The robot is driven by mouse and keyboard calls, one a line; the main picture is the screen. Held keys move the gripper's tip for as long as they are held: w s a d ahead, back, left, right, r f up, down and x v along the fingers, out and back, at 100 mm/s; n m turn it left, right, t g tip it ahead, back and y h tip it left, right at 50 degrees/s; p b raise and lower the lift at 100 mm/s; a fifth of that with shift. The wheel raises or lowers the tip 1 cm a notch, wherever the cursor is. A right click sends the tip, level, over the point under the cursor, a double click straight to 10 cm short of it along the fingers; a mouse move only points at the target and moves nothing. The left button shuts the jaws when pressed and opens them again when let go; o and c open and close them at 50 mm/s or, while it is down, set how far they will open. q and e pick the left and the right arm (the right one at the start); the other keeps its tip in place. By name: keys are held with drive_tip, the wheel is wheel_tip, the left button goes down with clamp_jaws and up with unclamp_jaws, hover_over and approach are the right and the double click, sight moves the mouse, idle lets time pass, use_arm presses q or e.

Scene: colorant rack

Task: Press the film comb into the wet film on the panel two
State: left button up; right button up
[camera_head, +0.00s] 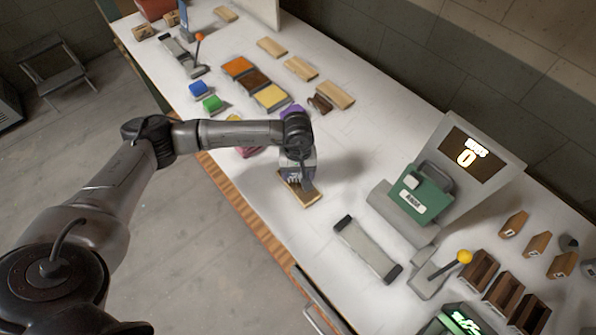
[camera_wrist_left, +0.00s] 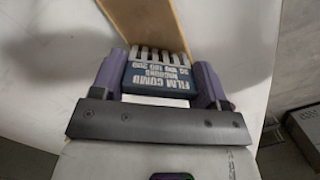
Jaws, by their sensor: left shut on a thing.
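My left gripper (camera_head: 297,166) is shut on the film comb, a dark blue block with white lettering and pale teeth. The comb (camera_wrist_left: 160,78) sits between the two purple fingers in the left wrist view, teeth pointing away from the wrist. A tan wooden panel (camera_head: 301,200) lies under the gripper on the white table; its surface also shows beyond the teeth in the left wrist view (camera_wrist_left: 155,20). The comb is over the panel, but I cannot tell whether its teeth touch it. No number shows on this panel. My right gripper is not in view.
A green-fronted device (camera_head: 420,195) and a display (camera_head: 466,155) reading 0 stand to the right. A grey tray-like piece (camera_head: 366,250) lies nearer. More wooden panels (camera_head: 300,68) and coloured pads (camera_head: 270,97) lie farther back. The table's front edge is close to the left.

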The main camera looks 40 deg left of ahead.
use_arm(q)
drive_tip(key=shift+f, duration=0.2)
idle(0.6)
drive_tip(key=shift+f+b, duration=0.3)
drive_tip(key=shift+b, duration=0.2)
idle(0.9)
drive_tip(key=shift+f+b, duration=0.15)
drive_tip(key=shift+b, duration=0.15)
idle(0.6)
drive_tip(key=shift+r+p, duration=0.95)
drive_tip(key=shift+r, duration=0.95)
drive_tip(key=shift+r+p, duration=0.75)
drive_tip(key=shift+r, duration=0.95)
